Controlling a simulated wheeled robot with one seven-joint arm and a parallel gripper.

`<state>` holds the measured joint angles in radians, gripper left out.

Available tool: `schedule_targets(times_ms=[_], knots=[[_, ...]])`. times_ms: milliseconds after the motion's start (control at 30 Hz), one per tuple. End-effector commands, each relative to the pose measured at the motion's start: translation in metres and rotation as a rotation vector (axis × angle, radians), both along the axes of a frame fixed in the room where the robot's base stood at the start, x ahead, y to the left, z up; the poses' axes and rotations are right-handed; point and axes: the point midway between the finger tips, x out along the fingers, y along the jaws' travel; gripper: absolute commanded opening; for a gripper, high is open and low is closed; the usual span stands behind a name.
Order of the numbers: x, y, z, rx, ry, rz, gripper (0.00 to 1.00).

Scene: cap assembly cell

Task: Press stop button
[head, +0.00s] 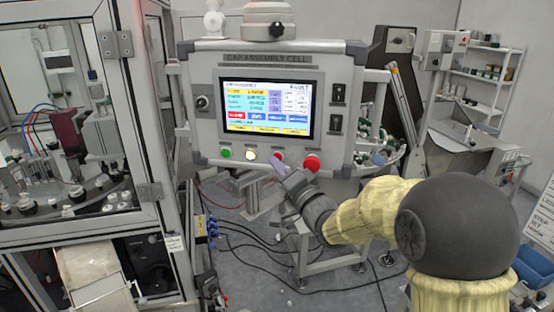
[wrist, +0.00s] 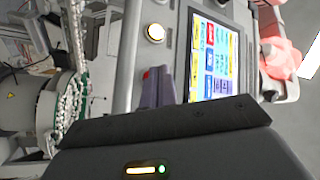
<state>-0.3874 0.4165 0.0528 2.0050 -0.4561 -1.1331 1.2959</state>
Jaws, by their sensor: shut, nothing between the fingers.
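The cap assembly panel (head: 218,78) faces me with a row of buttons under its screen. A small red button (head: 279,154), seemingly the stop button, is mostly hidden behind my gripper (head: 277,164). A larger red mushroom button (head: 312,162) sits to its right. My gripper has purple fingers, shut and empty, with the tips at the small red button. In the wrist view a red sliver (wrist: 147,74) shows by the fingers (wrist: 159,88). I cannot tell whether they touch it.
A lit white button (head: 250,155) and a green button (head: 225,153) are left of the fingers. The lit screen (head: 268,100) is above. A glass-walled machine frame (head: 160,120) stands at left. Cables (head: 250,240) lie on the floor below.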

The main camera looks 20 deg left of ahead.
Motion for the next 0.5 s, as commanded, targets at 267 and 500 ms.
schedule_targets(times_ms=[267, 500], knots=[[-0.019, -0.001, -0.001, 0.0, -0.001, 0.0, 0.0], [-0.038, -0.003, -0.001, 0.001, -0.001, 0.001, 0.0]])
